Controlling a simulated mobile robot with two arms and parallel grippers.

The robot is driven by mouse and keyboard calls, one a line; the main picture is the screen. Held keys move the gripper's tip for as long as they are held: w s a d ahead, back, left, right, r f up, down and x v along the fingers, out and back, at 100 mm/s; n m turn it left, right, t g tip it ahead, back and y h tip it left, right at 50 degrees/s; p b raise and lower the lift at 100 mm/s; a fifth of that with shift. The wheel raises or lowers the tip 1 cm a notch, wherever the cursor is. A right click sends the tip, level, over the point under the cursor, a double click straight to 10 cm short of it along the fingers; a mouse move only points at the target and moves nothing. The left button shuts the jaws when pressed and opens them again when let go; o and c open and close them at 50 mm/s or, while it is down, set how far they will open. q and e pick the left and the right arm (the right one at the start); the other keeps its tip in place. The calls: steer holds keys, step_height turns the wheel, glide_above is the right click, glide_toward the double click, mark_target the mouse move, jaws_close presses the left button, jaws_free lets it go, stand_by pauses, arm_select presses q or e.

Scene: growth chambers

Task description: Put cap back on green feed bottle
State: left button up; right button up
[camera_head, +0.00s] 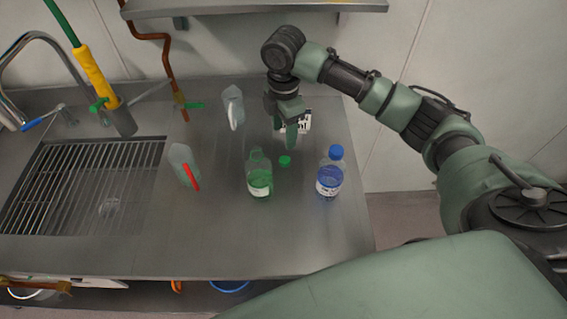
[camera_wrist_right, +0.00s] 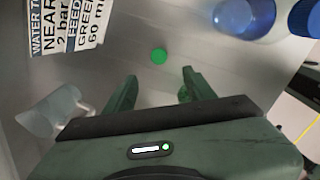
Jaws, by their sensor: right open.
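The green feed bottle (camera_head: 259,178) stands upright on the steel counter with its neck uncapped and green liquid in it. The green cap (camera_head: 285,161) lies on the counter just right of the bottle. In the right wrist view the cap (camera_wrist_right: 159,56) lies beyond the fingertips, roughly centred between them. My right gripper (camera_head: 291,138) points down above the counter, behind the cap in the head view. Its fingers (camera_wrist_right: 160,82) are apart with nothing between them. The green bottle does not show in the wrist view. My left gripper is not in view.
A blue-capped bottle of blue liquid (camera_head: 329,178) stands right of the cap. A printed sign (camera_wrist_right: 65,25) is behind the gripper. The front counter is clear.

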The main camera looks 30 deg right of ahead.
mark_target(284, 159)
steer(key=f+b, duration=0.1)
steer(key=f, duration=0.1)
steer(key=shift+w+f+b, duration=0.2)
steer(key=shift+f+b, duration=0.15)
steer(key=shift+f, duration=0.05)
steer(key=shift+f+b, duration=0.35)
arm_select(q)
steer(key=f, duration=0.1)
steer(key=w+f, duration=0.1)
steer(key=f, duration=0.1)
arm_select(e)
steer(key=shift+r, duration=0.1)
arm_select(q)
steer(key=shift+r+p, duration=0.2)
steer(key=shift+p, duration=0.1)
arm_select(e)
steer(key=shift+f, duration=1.35)
